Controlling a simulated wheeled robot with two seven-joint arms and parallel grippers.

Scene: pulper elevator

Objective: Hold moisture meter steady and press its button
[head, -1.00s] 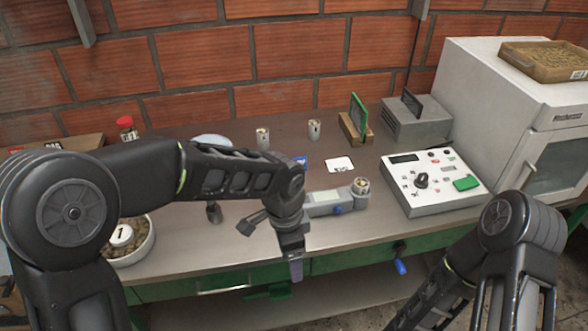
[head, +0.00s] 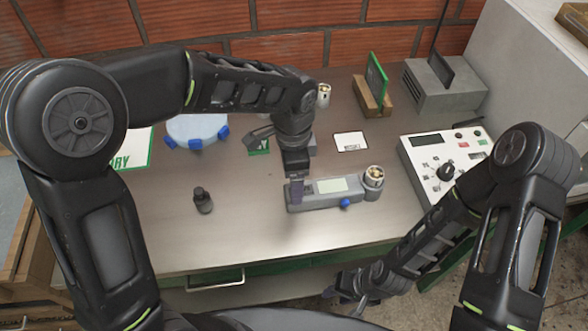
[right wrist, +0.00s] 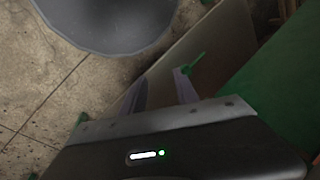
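The moisture meter (head: 316,194) is a long grey device lying flat on the workbench, with a pale screen (head: 332,185), a blue button (head: 345,203) on its front side and a round sample cup (head: 374,177) at its right end. My left gripper (head: 297,190) points down at the meter's left end. Its finger overlaps the meter in the head view, and I cannot tell whether it grips it. My right gripper (head: 356,288) is low in front of the bench edge, apart from the meter. The right wrist view shows its two fingers (right wrist: 160,92) spread and empty.
A control box with a dial (head: 418,160) stands right of the meter. A dark small bottle (head: 203,202) and a blue-footed scale (head: 197,130) are to the left. A white card (head: 350,142) lies behind the meter. The front middle bench is clear.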

